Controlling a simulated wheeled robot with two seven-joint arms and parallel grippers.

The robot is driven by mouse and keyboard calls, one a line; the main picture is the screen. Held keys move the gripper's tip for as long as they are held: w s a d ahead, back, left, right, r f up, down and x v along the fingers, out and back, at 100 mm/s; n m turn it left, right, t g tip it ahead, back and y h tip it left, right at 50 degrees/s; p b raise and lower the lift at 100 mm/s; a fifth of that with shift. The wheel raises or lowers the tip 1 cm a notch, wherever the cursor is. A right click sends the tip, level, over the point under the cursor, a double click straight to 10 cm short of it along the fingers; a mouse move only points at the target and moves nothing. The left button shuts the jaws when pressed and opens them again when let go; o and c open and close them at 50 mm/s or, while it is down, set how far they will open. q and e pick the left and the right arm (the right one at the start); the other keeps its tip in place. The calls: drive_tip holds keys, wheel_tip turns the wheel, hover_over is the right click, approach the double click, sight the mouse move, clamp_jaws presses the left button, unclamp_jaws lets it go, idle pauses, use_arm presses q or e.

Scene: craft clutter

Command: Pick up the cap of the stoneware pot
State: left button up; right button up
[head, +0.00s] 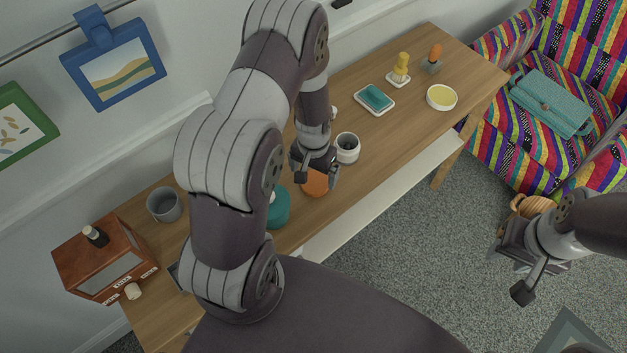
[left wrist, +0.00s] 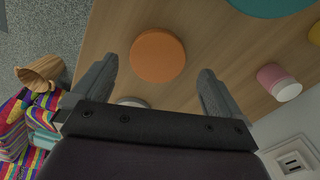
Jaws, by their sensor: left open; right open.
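A pale round pot (head: 347,148) with a dark opening stands on the wooden table; I take it for the stoneware pot, but cannot be sure. An orange round piece (head: 315,185) lies nearer the table's front edge; I cannot tell whether it is the cap. My left gripper (head: 316,170) is open and empty above the orange piece, partly covering it. In the left wrist view, the orange piece (left wrist: 158,55) shows between the open fingers, apart from both. A pale rim (left wrist: 132,102) is mostly hidden by the gripper. My right gripper (head: 512,264) is open and empty, off the table.
A teal round container (head: 278,213) stands left of the orange piece. A grey cup (head: 162,206) and a wooden box (head: 106,262) stand farther left. A pink-and-white cylinder (left wrist: 278,82) is near the wall. A wicker basket (head: 531,205) is behind my right gripper.

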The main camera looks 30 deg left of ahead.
sight(315, 182)
use_arm(q)
drive_tip(key=f, duration=0.3)
drive_tip(key=shift+w+d+f, duration=0.15)
drive_tip(key=shift+w+f, duration=0.05)
drive_tip(key=shift+f, duration=0.2)
drive_tip(key=shift+s, duration=0.1)
use_arm(e)
drive_tip(key=shift+w+r, duration=0.15)
drive_tip(key=shift+r, duration=0.15)
use_arm(q)
drive_tip(key=shift+r, duration=0.1)
drive_tip(key=c, duration=0.9)
use_arm(e)
drive_tip(key=shift+d, duration=0.1)
